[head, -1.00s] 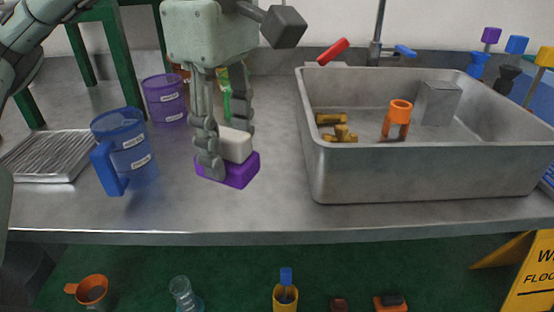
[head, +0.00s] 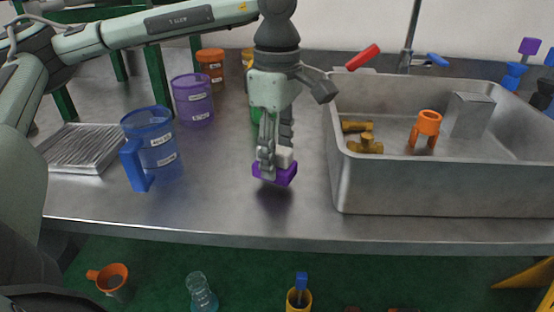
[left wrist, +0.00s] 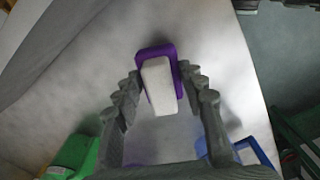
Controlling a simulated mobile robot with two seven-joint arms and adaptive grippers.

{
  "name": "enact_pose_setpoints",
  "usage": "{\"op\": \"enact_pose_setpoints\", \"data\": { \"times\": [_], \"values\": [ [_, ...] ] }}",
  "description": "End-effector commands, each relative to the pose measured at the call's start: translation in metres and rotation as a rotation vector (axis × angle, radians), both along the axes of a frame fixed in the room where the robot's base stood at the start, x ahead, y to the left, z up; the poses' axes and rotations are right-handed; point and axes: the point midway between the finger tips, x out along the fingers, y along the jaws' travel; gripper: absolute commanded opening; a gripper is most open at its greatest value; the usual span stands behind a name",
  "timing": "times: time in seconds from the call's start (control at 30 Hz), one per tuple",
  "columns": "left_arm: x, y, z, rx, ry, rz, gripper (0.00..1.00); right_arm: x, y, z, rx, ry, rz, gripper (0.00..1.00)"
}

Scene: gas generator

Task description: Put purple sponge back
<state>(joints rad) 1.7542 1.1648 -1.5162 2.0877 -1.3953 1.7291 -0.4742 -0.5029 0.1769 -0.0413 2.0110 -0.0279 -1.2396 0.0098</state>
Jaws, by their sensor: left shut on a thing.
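The purple sponge (head: 284,176) has a purple base and a white block on top. My left gripper (head: 273,168) is shut on it, with the fingers on either side of the white part. The sponge hangs over the steel counter (head: 240,215), left of the sink, with a dark shadow under it; the exact gap is hard to tell. In the left wrist view the sponge (left wrist: 160,88) sits between the fingertips of my left gripper (left wrist: 160,72). My right gripper is not in view.
The steel sink (head: 430,188) stands close on the right, holding an orange part (head: 428,125) and brass fittings (head: 366,145). A blue jug (head: 152,150) and a purple beaker (head: 193,100) stand left. A wire-like tray (head: 78,150) lies at far left. The counter front is clear.

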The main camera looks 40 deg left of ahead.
Motion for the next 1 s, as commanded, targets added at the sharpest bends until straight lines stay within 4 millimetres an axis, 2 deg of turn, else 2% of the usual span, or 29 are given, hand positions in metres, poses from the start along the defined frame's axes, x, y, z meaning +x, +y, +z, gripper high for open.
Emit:
{"op": "enact_pose_setpoints", "data": {
  "times": [0.13, 0.63, 0.67, 0.7, 0.8, 1.0],
  "values": [
    [0.000, 0.000, -0.015, 0.000, -0.001, 0.000, 0.13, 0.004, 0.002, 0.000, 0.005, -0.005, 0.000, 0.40],
    [0.000, 0.000, -0.019, -0.001, -0.001, 0.000, 0.13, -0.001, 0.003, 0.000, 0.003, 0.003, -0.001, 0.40],
    [0.000, 0.000, -0.019, -0.001, -0.001, 0.000, 0.43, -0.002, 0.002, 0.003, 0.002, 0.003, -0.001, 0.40],
    [0.000, 0.000, -0.018, -0.001, -0.001, 0.000, 0.48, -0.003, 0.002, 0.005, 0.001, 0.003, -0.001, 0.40],
    [0.000, 0.000, -0.018, -0.001, -0.001, 0.000, 0.60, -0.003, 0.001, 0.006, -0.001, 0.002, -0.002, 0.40],
    [0.000, 0.000, -0.018, -0.001, -0.001, 0.000, 0.61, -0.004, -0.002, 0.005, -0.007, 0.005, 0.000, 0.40]
  ]
}}
